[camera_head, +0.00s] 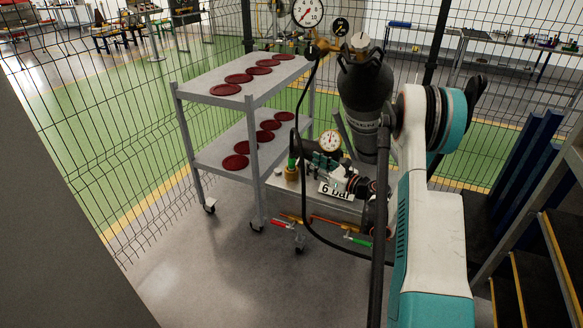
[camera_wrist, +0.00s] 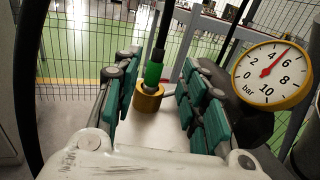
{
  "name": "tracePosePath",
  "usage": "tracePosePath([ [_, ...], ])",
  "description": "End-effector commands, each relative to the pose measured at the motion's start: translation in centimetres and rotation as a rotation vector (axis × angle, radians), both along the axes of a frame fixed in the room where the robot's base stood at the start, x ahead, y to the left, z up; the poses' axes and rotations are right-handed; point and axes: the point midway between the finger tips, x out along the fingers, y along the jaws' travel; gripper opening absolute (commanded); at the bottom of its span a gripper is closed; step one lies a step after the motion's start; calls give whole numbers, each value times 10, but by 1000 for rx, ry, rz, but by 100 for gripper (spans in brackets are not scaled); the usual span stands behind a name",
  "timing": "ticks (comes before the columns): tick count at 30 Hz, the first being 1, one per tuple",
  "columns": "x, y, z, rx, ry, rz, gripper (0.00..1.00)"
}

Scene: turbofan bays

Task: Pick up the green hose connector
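The green hose connector (camera_wrist: 153,73) shows ahead between my gripper's fingers in the wrist view. It stands nearly upright on a brass fitting (camera_wrist: 149,97), and a dark hose rises from its top. In the head view the connector (camera_head: 291,161) is small, at the left end of the metal unit, with the brass fitting below it. My gripper (camera_wrist: 161,62) is open, with teal-padded fingers left and right of the connector and a visible gap on both sides. In the head view my gripper (camera_head: 314,161) is just right of the connector, partly hidden by its own links.
A pressure gauge (camera_wrist: 272,74) stands close to the right finger. A black hose (camera_head: 305,205) loops down in front of the metal unit. A grey cart (camera_head: 217,98) with dark red discs stands at left. Red (camera_head: 279,224) and green (camera_head: 359,241) valve levers sit below. Wire fencing stands behind.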

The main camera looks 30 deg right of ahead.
Motion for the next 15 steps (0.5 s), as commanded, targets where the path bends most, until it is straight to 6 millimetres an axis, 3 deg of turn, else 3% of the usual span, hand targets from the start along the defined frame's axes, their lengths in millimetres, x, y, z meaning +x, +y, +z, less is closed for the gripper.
tracePosePath([
  [6,37,14,-1,1,-1,1,39],
  [15,55,20,0,2,0,-1,39],
])
